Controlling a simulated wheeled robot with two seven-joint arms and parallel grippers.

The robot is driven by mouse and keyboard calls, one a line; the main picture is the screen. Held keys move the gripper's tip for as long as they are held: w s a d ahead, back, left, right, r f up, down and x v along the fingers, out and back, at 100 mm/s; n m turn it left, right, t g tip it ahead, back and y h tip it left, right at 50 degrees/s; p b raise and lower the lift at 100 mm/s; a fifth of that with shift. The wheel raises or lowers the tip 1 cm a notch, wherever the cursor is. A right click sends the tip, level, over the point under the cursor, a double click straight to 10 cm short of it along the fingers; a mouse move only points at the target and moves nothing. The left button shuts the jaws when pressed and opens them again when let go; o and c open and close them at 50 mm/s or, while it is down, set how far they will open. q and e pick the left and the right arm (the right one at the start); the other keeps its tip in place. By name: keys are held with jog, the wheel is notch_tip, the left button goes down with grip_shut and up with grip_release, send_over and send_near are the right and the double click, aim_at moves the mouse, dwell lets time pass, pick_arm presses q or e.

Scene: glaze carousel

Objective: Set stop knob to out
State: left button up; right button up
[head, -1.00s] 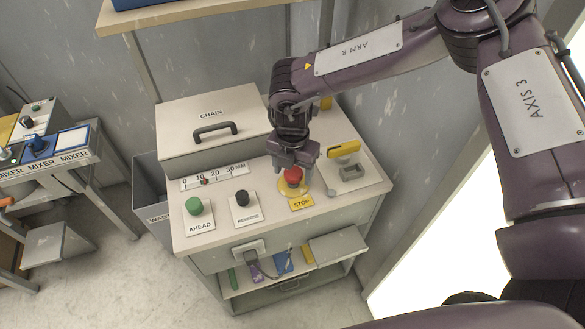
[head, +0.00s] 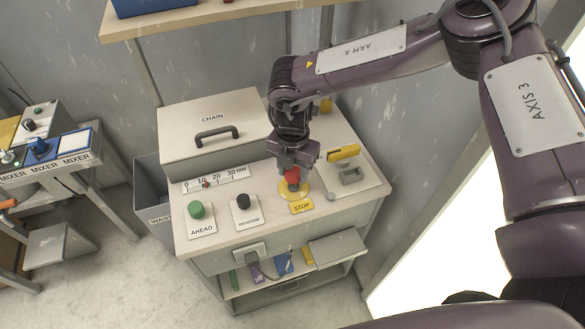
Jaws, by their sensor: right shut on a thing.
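The red stop knob (head: 292,175) stands on a yellow round base (head: 294,192), with a yellow STOP label (head: 302,207) in front of it, on the white console top. My right gripper (head: 293,168) comes down over the knob from behind and is shut on it. The gripper covers the knob's upper part. A short dark stem shows between the knob and the base. My left gripper is not in the head view.
Left of the knob are a black REVERSE button (head: 243,201) and a green AHEAD button (head: 196,209). Behind them is the CHAIN cover (head: 170,125) with a dark handle. Right of the knob are a yellow lever (head: 343,153) and a grey socket (head: 351,176).

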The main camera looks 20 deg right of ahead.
aim_at(293, 174)
jog(key=shift+w+r, duration=0.15)
jog(key=shift+w, duration=0.05)
jog(key=o, duration=1.4)
jog(key=shift+s, duration=0.2)
notch_tip(293, 174, up, 8)
jog(key=shift+f+b, duration=0.1)
jog(key=shift+b, duration=0.55)
